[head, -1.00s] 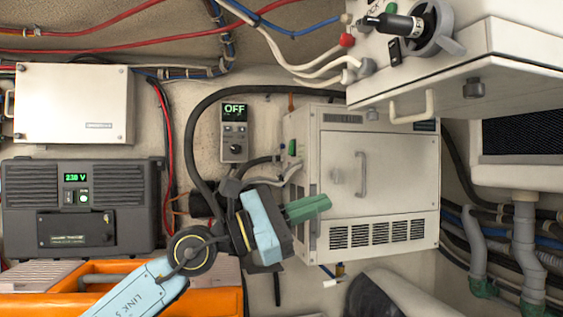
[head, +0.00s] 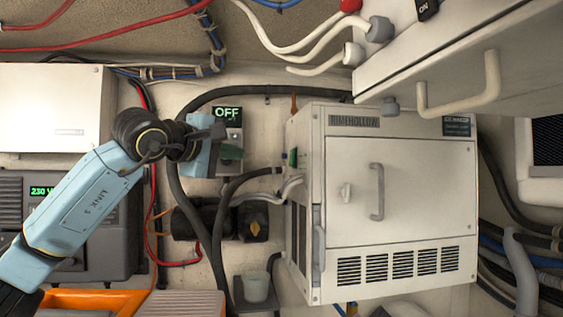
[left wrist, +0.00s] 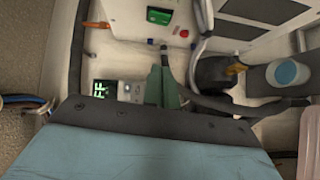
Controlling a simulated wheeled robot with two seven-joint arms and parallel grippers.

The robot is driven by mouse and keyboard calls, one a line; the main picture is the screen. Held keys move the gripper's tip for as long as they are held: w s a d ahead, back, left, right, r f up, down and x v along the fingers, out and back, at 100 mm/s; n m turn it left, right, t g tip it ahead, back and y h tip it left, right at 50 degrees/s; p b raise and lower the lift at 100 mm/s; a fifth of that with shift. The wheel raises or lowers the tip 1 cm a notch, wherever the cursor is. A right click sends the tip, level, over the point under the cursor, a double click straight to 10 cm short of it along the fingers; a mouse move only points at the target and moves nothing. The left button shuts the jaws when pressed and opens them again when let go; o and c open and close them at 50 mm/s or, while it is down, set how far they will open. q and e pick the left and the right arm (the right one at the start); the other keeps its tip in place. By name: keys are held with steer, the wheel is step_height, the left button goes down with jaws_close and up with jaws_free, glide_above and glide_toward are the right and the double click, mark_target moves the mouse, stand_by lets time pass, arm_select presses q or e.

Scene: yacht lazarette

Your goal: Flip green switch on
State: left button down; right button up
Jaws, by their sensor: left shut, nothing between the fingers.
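My left gripper (head: 232,154) has green fingers, shut and empty, pointing right toward that side face with a gap between. The fingers (left wrist: 165,88) also show in the left wrist view, below the switch and apart from it. My right gripper is not in view.
A small control panel with a display (head: 228,113) reading OFF is behind my left fingers, partly covered. Black hoses and a grey cable (head: 290,187) run to the cabinet's left side. A white overhead box (head: 450,50) with a handle is at the upper right.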

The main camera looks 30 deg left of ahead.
arm_select(q)
steer(key=p, duration=0.3)
glide_toward(292, 158)
steer(key=w+a, duration=0.4)
steer(key=w, duration=0.2)
steer(key=d, duration=0.1)
steer(key=w+d+f, duration=0.1)
steer(key=d, duration=0.1)
steer(key=shift+w+d+f, duration=0.1)
steer(key=shift+w+f, duration=0.25)
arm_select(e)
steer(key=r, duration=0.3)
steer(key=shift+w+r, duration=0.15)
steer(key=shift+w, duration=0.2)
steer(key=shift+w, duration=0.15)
